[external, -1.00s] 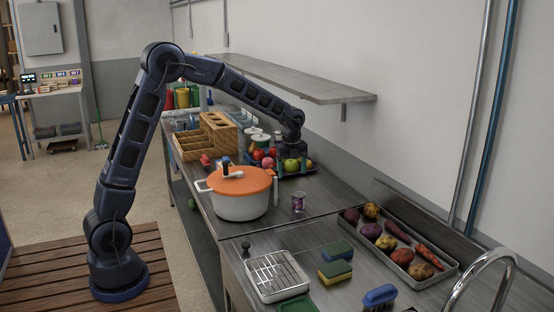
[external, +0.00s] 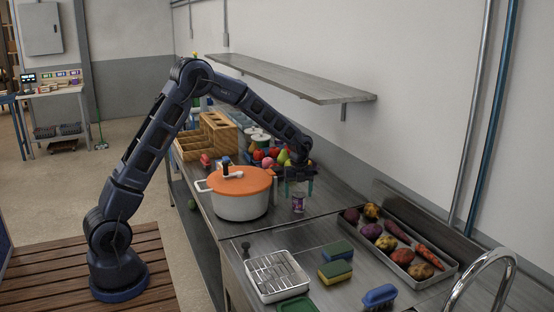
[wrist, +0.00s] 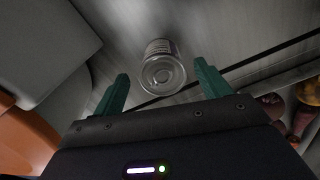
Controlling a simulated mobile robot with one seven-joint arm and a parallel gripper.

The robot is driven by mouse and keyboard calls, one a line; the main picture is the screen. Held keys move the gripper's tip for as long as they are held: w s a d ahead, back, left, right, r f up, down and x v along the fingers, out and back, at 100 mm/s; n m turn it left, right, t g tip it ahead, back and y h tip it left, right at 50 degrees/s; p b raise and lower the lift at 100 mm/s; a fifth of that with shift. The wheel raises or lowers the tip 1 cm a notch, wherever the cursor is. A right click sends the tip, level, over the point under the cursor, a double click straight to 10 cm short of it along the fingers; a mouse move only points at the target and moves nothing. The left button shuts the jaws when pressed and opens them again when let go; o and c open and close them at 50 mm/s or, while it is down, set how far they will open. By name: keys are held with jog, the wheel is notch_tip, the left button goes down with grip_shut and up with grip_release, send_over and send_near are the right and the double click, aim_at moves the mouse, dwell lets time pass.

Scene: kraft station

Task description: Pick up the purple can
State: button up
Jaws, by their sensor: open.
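The purple can (external: 298,203) stands upright on the steel counter in the external view, just right of the orange-lidded pot. In the wrist view the can (wrist: 162,68) shows its round metal top, ahead of the fingertips and between their lines. My gripper (external: 299,188) points down over the can in the external view, its fingers close to the can's top. In the wrist view my gripper (wrist: 164,83) is open, with green fingers apart and nothing between them. Whether the fingers reach below the can's rim I cannot tell.
The white pot with an orange lid (external: 240,193) stands close left of the can. A tray of vegetables (external: 440,272) lies to the right. Fruit (external: 268,157) sits behind. A wire-rack tray (external: 277,278) and sponges (external: 336,271) lie in front. A shelf (external: 290,78) hangs above.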

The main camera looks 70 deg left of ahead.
aim_at(299, 201)
notch_tip(299, 201, down, 5)
jog(key=shift+w+d, duration=0.15)
jog(key=shift+c, duration=0.3)
jog(key=c, duration=1.1)
